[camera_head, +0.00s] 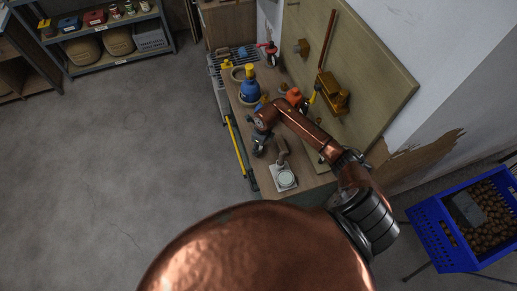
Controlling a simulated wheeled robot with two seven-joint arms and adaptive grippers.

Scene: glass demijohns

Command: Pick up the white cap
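I cannot make out a white cap for certain. A pale square object with a round whitish disc on top (285,179) lies at the near end of the workbench (305,187); I cannot tell whether it is a cap or a small scale. My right arm reaches in from the right over the bench. Its dark gripper (258,147) is at the bench's left edge, beyond and left of the pale object and apart from it. The fingers are too small to tell open from shut. My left gripper is not in view.
A blue bottle with a yellow top (250,84) stands farther back on the bench, near an orange object (294,96). A yellow level (238,146) runs along the bench's left side. A blue crate (435,234) stands at right. The floor at left is clear.

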